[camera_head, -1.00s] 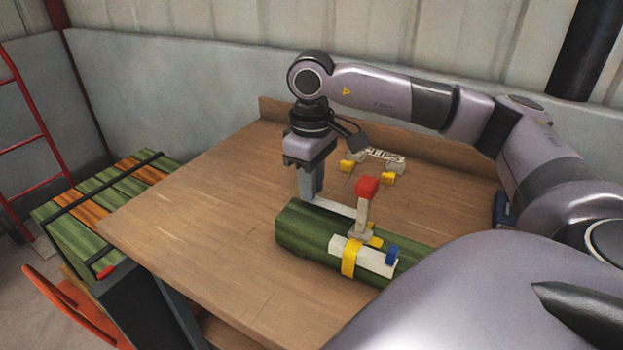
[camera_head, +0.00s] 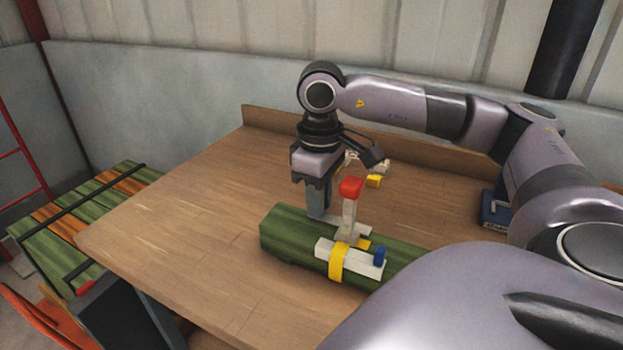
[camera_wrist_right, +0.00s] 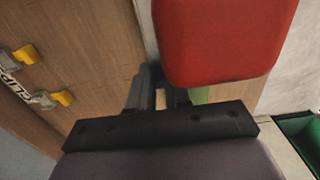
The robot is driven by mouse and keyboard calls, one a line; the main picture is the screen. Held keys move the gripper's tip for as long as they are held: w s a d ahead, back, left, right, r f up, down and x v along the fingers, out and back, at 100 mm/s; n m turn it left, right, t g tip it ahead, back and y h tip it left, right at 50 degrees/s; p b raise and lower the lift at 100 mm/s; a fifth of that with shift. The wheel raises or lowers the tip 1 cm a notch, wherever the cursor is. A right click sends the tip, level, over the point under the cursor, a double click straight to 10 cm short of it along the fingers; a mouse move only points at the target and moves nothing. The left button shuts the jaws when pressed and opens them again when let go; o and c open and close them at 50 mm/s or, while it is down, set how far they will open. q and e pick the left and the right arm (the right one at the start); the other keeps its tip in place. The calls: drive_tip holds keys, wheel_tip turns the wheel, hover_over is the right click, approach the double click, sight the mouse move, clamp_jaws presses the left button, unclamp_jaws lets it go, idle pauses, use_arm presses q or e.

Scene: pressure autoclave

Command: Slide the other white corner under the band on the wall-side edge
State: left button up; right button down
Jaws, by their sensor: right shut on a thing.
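A long green bundle (camera_head: 283,232) lies on the table. A yellow band (camera_head: 338,265) crosses over a white corner (camera_head: 361,263) on its near edge, by a blue piece (camera_head: 380,256). My right gripper (camera_head: 319,214) points down at the wall-side edge, shut on the other white corner (camera_head: 357,228), left of a pale post with a red top (camera_head: 351,188). The post hides where this corner meets the band. In the right wrist view, the red top (camera_wrist_right: 220,40) covers much of the space beside my fingers (camera_wrist_right: 146,92). My left gripper is out of view.
A white holder with yellow pieces (camera_head: 373,181) stands behind the bundle, partly hidden by my right arm. A blue object (camera_head: 495,208) sits at the back right. A raised board (camera_head: 270,118) lines the table's wall side. The table's left part is clear.

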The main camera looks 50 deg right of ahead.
drive_tip(key=shift+s, duration=0.2)
drive_tip(key=c, duration=1)
unclamp_jaws()
drive_tip(key=shift+r+p, duration=0.3)
drive_tip(key=shift+r, duration=3.3)
